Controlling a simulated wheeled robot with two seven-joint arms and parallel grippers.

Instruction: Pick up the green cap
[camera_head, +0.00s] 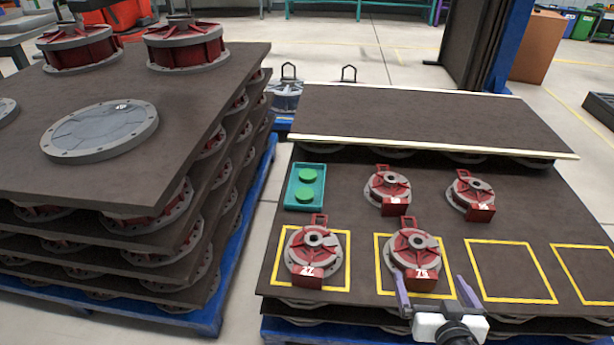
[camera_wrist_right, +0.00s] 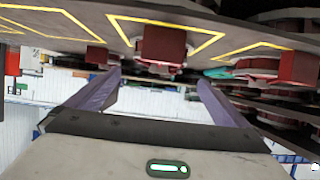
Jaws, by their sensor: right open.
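Two green caps, a far one (camera_head: 306,175) and a near one (camera_head: 304,197), sit in a small teal tray (camera_head: 293,204) at the left of the dark board in the head view. In the right wrist view a bit of teal, likely the tray (camera_wrist_right: 222,72), shows at the right; the caps cannot be made out there. My right gripper (camera_head: 431,278) is at the board's front edge, to the right of and nearer than the tray, well apart from the caps. Its purple fingers are spread and empty, also in the wrist view (camera_wrist_right: 159,77). My left gripper is not in view.
Another part (camera_head: 313,254) stands just in front of the tray, and two more stand behind. A raised dark board (camera_head: 430,118) lies beyond. A tall pallet stack (camera_head: 200,130) fills the left.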

